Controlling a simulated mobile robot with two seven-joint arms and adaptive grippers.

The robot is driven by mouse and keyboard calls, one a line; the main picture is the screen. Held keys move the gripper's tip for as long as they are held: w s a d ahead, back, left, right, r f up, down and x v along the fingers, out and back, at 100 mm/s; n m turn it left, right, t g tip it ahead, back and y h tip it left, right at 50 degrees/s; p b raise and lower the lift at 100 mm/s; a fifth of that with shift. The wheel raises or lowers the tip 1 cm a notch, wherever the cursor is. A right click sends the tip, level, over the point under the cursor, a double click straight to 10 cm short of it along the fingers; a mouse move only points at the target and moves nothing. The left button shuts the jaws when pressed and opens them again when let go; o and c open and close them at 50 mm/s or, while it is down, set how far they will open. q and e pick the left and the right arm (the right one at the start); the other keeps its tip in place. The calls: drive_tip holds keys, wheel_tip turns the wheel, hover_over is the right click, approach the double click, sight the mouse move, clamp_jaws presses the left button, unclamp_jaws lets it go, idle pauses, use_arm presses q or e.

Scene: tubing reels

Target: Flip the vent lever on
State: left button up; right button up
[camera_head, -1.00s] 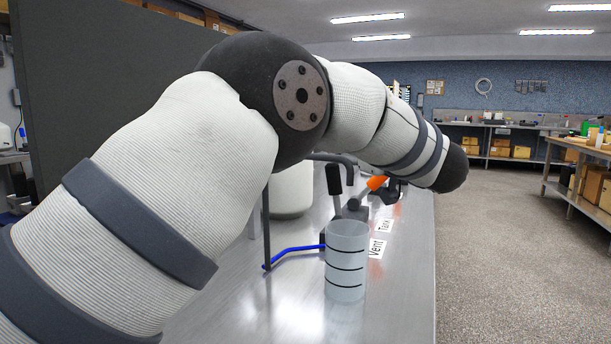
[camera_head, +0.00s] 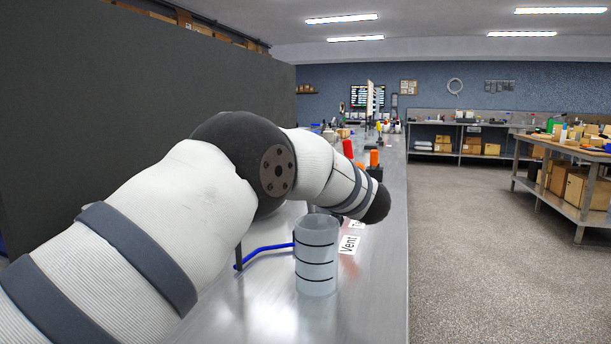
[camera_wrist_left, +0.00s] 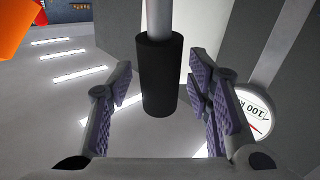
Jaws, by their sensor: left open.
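A black cylindrical grip on a grey rod (camera_wrist_left: 159,75), likely a lever handle, stands between the fingers of my left gripper (camera_wrist_left: 160,88) in the left wrist view. The fingers, with purple pads, are open on either side of it, with gaps visible. Part of an orange object (camera_wrist_left: 18,25) shows at the upper left. In the head view, the white "Vent" label (camera_head: 349,244) lies on the bench, with a second label (camera_head: 357,223) partly hidden behind it. My left arm covers the levers and my left gripper there. My right gripper is not in view.
A clear cylinder with black rings (camera_head: 316,262) stands on the metal bench (camera_head: 375,290), beside a blue tube (camera_head: 265,249). A round gauge (camera_wrist_left: 255,113) is close to the right finger in the wrist view. A dark partition (camera_head: 120,100) rises at left. Open floor lies right.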

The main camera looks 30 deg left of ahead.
use_arm(q)
clamp_jaws()
drive_tip(key=shift+w+d+f+m+t+y+b, duration=0.1)
drive_tip(key=shift+w+d+m+t+y+b, duration=0.1)
drive_tip(key=shift+d+m+t+y, duration=0.3)
drive_tip(key=shift+w+d+m+t+y+b, duration=0.1)
drive_tip(key=shift+w+d+m+t+y, duration=0.15)
drive_tip(key=shift+d+m, duration=0.45)
drive_tip(key=shift+w+d+f+m+t+y+b, duration=0.1)
drive_tip(key=shift+d+m+t+y+b, duration=0.1)
drive_tip(key=shift+d+m+t, duration=0.4)
drive_tip(key=shift+w+d+f+m+t+y+b, duration=0.15)
drive_tip(key=shift+d+m+t+y+b, duration=0.1)
drive_tip(key=shift+d+m+t, duration=0.35)
drive_tip(key=shift+w+d+f+m+t+y+b, duration=0.1)
drive_tip(key=shift+d+m+t+y+b, duration=0.2)
drive_tip(key=shift+d+m, duration=0.45)
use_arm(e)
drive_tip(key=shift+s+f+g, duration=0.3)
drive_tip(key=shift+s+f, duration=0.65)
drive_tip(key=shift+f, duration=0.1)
